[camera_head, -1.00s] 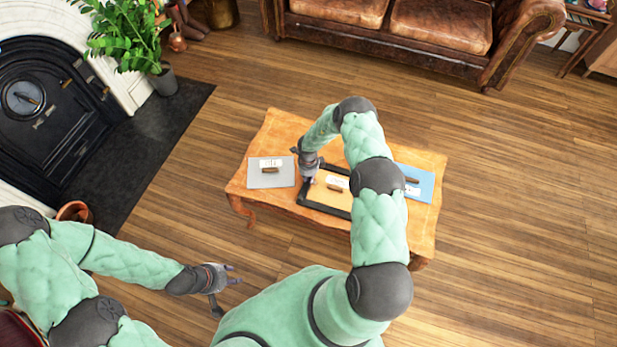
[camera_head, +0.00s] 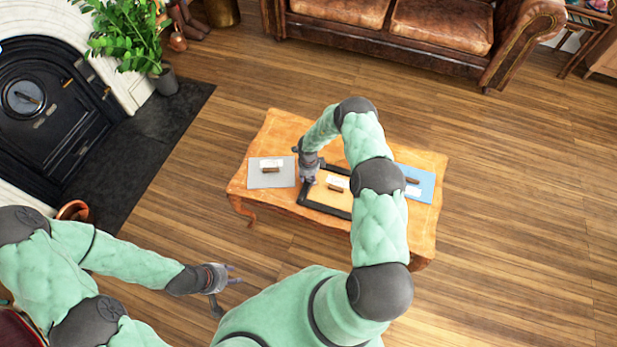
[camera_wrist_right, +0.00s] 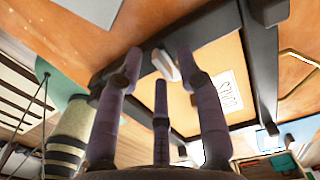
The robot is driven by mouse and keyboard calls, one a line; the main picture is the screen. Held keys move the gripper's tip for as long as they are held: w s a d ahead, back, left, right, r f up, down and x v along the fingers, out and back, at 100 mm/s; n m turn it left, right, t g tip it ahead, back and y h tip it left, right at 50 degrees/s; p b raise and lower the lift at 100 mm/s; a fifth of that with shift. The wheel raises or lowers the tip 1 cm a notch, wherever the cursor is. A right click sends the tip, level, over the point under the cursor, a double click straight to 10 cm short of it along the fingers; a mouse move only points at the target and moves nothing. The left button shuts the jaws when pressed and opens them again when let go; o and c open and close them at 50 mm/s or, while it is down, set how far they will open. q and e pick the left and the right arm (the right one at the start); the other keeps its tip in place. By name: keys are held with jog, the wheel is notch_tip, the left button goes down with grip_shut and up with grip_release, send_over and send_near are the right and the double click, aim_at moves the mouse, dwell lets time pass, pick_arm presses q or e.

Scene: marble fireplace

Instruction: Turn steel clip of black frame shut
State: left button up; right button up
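The black frame (camera_head: 325,209) lies on the wooden table, with a tan backing board (camera_head: 322,195) inside it. In the right wrist view, the frame's dark edge (camera_wrist_right: 263,75) surrounds the tan board, which bears a white label (camera_wrist_right: 228,92). A small pale steel clip (camera_wrist_right: 165,65) sits at the frame's edge. My right gripper (camera_head: 311,180) is over the frame's left side. In the right wrist view, its purple fingers (camera_wrist_right: 160,62) are spread apart, with the clip showing between their tips; contact cannot be told. My left gripper (camera_head: 226,287) is open and empty, low in front of the table.
A grey board (camera_head: 270,180) lies left of the frame and a blue board (camera_head: 424,184) lies right of it. The table (camera_head: 283,130) has bare wood behind the boards. A leather sofa (camera_head: 430,35) stands behind; a fireplace (camera_head: 45,110) is at left.

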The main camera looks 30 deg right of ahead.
aim_at(309, 179)
notch_tip(309, 179, up, 12)
dwell(0.6)
dwell(0.4)
jog(key=s+a+n+y, duration=0.4)
jog(key=s+a+n, duration=1.8)
jog(key=s+n, duration=0.2)
jog(key=shift+s+a+r+n, duration=0.25)
jog(key=shift+n, duration=0.55)
